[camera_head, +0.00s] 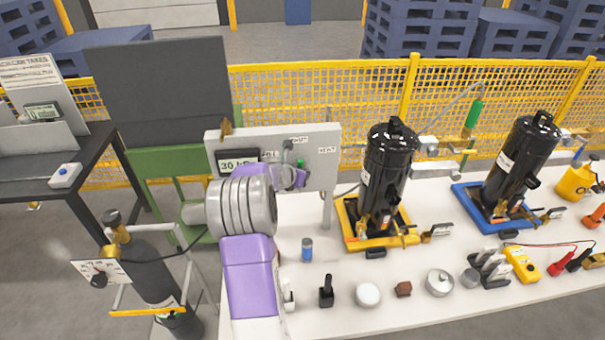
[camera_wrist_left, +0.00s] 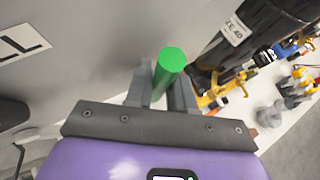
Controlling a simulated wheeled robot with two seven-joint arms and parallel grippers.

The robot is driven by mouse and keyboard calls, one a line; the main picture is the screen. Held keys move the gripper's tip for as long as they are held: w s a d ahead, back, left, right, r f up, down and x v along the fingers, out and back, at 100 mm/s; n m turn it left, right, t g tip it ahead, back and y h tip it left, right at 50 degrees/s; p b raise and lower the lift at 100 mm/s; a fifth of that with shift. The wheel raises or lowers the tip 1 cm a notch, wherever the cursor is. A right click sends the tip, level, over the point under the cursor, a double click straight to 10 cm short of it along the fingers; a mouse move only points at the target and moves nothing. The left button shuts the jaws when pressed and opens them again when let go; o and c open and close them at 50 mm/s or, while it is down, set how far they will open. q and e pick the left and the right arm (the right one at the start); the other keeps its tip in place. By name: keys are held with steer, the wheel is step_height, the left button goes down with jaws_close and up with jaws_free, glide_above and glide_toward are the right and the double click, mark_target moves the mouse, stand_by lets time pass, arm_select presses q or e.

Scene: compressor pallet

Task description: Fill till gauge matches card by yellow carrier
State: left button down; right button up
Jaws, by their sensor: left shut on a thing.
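My left gripper (camera_head: 297,178) is at the grey valve panel (camera_head: 325,150). In the left wrist view my left gripper (camera_wrist_left: 164,88) is shut on a green cylindrical handle (camera_wrist_left: 173,62). The panel bears labels for fill, SHUT and VENT; the arm partly covers the fill side. The dark gauge display (camera_head: 237,161) seems to read 30 kPa. The yellow carrier (camera_head: 350,226) holds a black compressor (camera_head: 389,175). A small card (camera_head: 437,231) stands by its right front corner, its reading too small to tell. My right gripper is out of view.
A blue carrier (camera_head: 475,205) with another black compressor (camera_head: 524,160) stands to the right. A gas cylinder (camera_head: 150,270) stands at left. Several small parts and a yellow meter (camera_head: 522,263) line the front of the white table (camera_head: 400,315). Yellow mesh fencing runs behind.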

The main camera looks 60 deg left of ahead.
arm_select(q)
steer(key=c, duration=1.3)
jaws_free()
steer(key=shift+c, duration=0.2)
steer(key=v, duration=0.7)
steer(key=shift+s+r+p, duration=0.15)
steer(key=shift+s+p, duration=0.15)
steer(key=shift+p, duration=0.1)
